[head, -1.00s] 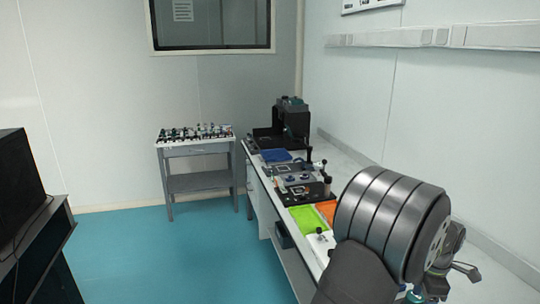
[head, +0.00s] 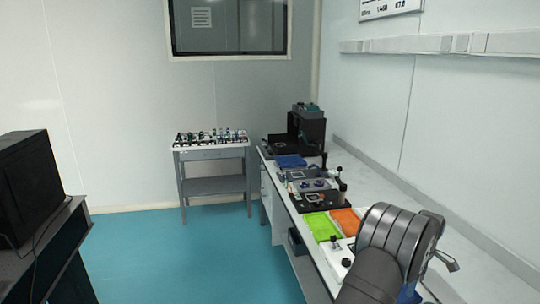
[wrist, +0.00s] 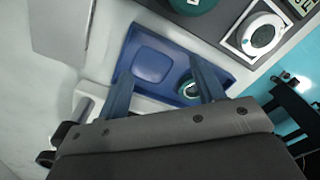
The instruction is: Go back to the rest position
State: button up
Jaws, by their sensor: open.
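My gripper (wrist: 160,66) shows in the wrist view with its two blue fingers spread apart and nothing between them. It is over a blue tray (wrist: 178,52) with a rounded square recess. A small green and white round item (wrist: 187,89) lies in the tray beside the right finger, partly hidden by it. In the head view my dark, ribbed arm fills the lower right corner, and it hides most of the gripper.
A long bench carries a green tray (head: 321,227), an orange tray (head: 346,221), a blue item (head: 290,161) and a dark instrument (head: 307,130) at its far end. A small grey table (head: 212,153) stands left of the bench. The teal floor (head: 190,255) is clear.

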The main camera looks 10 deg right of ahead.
jog(key=shift+w+a+f, duration=0.1)
jog(key=shift+w+f, duration=0.4)
jog(key=shift+w, duration=0.25)
jog(key=shift+w+a+f, duration=0.15)
jog(key=shift+w+f, duration=0.3)
jog(key=shift+w, duration=0.35)
jog(key=shift+w+a+f, duration=0.1)
jog(key=shift+w+f, duration=0.4)
jog(key=shift+w, duration=0.25)
